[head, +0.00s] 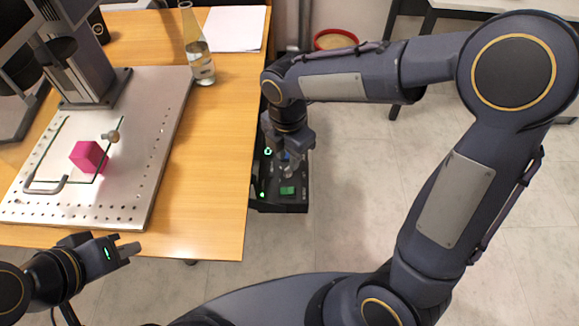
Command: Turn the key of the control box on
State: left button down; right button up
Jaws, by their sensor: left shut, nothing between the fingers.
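The black control box (282,207) sits low beside the table's right edge, with a green button and small green lights showing on its top. My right gripper (290,165) points down over the box's top. Its fingers are small and partly dark here, so I cannot tell whether they are open or hold anything. The key is not clearly seen; the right gripper and wrist cover part of the box's top. My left gripper (128,247) is shut and empty by the table's front edge, well left of the box.
The wooden table (215,160) holds a metal perforated plate (130,190) with a magenta cube (88,155), the marker machine (80,50), a glass bottle (198,55) and white papers (233,28). A red-rimmed round bin (336,40) stands behind. The floor right of the box is clear.

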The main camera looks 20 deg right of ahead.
aim_at(288, 167)
jog(key=shift+f+b, duration=0.35)
jog(key=shift+f, duration=1.5)
grip_shut()
